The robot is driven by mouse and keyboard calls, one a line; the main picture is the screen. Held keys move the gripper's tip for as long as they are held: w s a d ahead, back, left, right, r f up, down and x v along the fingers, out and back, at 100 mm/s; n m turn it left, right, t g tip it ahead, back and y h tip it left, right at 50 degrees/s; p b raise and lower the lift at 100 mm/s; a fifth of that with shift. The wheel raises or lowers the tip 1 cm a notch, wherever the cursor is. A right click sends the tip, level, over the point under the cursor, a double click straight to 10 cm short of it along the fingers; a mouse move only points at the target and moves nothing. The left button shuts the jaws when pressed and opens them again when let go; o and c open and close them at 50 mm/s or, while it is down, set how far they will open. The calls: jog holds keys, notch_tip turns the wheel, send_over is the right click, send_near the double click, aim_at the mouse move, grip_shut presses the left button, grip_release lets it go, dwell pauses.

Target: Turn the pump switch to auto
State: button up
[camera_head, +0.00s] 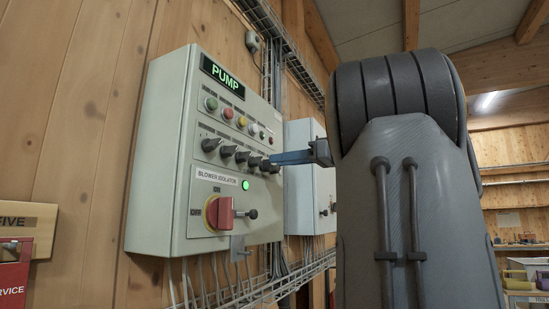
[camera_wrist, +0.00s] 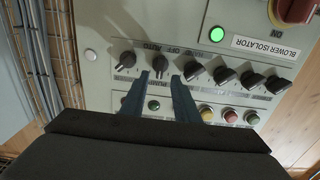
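The pump switch (camera_wrist: 160,64) is a black rotary knob, second from the left in a row of similar knobs in the upside-down wrist view. Lettering that looks like PUMP, OFF and AUTO is by it, partly covered by the fingers. Its exact pointer direction is hard to tell. My gripper (camera_wrist: 160,77) is open, its two dark blue fingers on either side of the knob's near edge. I cannot tell whether they touch it. In the head view my gripper (camera_head: 273,159) reaches the right end of the knob row, and its fingers partly hide the knobs there.
The grey control cabinet (camera_head: 161,150) carries a lit PUMP sign (camera_head: 222,77), coloured buttons (camera_head: 228,113) and a red blower isolator handle (camera_head: 221,212). A second grey cabinet (camera_head: 300,134) stands behind to the right. Wire cable trays run along the wooden wall.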

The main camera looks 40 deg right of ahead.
aim_at(267, 165)
jog(key=shift+p+x, duration=0.45)
jog(key=shift+x, duration=1)
jog(key=shift+c, duration=0.4)
grip_shut()
jog(key=shift+f+m, duration=0.1)
jog(key=shift+m, duration=0.2)
jog(key=m, duration=0.2)
jog(key=m+b, duration=0.1)
jog(key=m, duration=0.2)
jog(key=m+b, duration=0.1)
jog(key=m, duration=0.2)
jog(key=shift+w+d+f, duration=0.1)
jog(key=shift+w+d, duration=0.05)
jog(key=shift+d, duration=0.25)
jog(key=shift+m, duration=0.3)
jog(key=shift+o, duration=0.4)
grip_release()
